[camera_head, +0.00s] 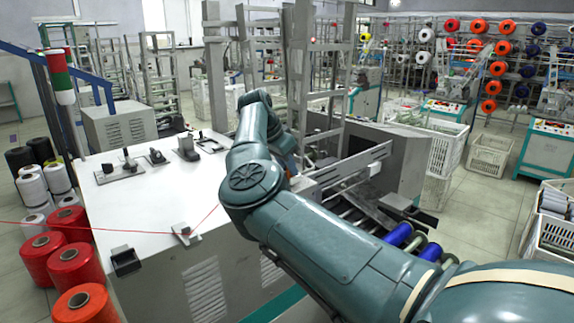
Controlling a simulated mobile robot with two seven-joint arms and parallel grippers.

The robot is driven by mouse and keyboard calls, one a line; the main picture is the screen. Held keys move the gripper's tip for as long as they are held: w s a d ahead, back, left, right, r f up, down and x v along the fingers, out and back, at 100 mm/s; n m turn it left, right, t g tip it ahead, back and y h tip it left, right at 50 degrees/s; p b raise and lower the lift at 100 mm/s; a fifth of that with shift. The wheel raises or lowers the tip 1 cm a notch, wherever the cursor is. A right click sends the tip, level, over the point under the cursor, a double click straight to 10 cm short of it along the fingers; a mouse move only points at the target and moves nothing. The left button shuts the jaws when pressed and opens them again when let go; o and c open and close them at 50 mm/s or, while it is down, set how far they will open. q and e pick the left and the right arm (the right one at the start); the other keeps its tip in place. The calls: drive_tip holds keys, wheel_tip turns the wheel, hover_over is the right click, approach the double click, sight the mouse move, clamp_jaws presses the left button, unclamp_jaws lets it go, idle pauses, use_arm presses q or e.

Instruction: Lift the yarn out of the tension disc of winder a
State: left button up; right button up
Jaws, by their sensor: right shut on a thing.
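A thin red yarn (95,229) enters from the left edge and runs across the white top of the winder (150,215). It meets a small metal piece, which looks like the tension disc (185,233), near the front edge. There it bends and rises right until my right arm (254,183) hides it. Whether it lies inside the disc is too small to tell. My right arm reaches in from the lower right over the winder. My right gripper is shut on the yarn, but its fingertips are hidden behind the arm. My left gripper is not in view.
A dark block (125,260) sits at the winder's front edge, and small fixtures (188,149) stand at its back. Red yarn cones (73,259) stand on the left floor. Rollers with blue bobbins (398,234) lie right of my arm. A grey post frame (300,80) rises behind.

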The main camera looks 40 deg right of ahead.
drive_tip(key=shift+r, duration=0.3)
wheel_tip(320, 180, up, 4)
drive_tip(key=p, duration=0.4)
drive_tip(key=shift+r, duration=0.1)
